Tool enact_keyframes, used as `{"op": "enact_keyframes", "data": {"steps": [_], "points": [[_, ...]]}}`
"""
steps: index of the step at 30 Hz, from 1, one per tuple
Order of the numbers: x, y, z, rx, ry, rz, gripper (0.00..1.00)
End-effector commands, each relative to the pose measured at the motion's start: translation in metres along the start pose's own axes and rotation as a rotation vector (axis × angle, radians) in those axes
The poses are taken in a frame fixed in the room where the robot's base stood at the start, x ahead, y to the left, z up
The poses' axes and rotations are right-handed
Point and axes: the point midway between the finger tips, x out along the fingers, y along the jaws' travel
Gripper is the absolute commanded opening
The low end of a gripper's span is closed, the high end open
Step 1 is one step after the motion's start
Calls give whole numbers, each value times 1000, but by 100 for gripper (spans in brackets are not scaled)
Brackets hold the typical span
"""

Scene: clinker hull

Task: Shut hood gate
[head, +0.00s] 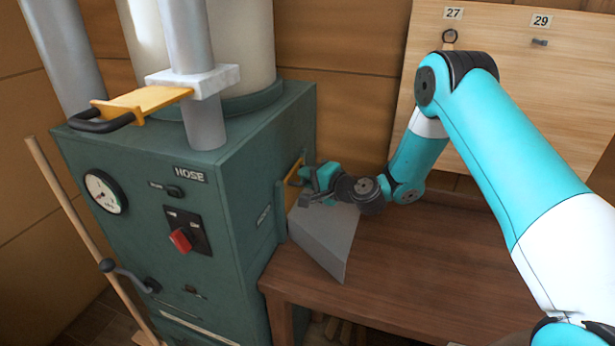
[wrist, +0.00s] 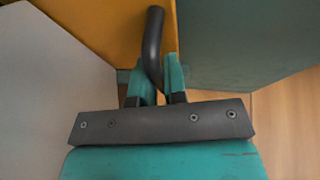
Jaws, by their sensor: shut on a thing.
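The hood gate is a yellow plate (head: 294,172) at the right side of the green cabinet, just above a grey sheet-metal hood (head: 325,243). In the wrist view the yellow plate (wrist: 115,28) fills the top and carries a black bent handle (wrist: 154,38). My gripper (head: 308,178) is at the plate's outer side, over the hood. In the wrist view my gripper (wrist: 158,85) is shut on the black handle, with a finger on each side of it. How far the plate goes into the cabinet is hard to see.
The green cabinet (head: 150,180) has a gauge, a red switch and a NOSE label. Another yellow gate (head: 140,103) with a black handle sticks out of a white collar on the pipe above. A wooden bench (head: 420,270) lies under my arm. A pegboard (head: 560,90) stands behind.

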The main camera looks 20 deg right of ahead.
Motion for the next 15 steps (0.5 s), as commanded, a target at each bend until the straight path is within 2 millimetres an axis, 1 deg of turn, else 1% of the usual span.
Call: {"op": "enact_keyframes", "data": {"steps": [1,10,11,12,13,15], "points": [[1,9,1,0,-1,2,0],[1,6,1,1,-1,2,0],[1,6,1,1,-1,2,19],[1,6,1,1,-1,2,28],[1,6,1,1,-1,2,35],[1,6,1,1,-1,1,37]]}}
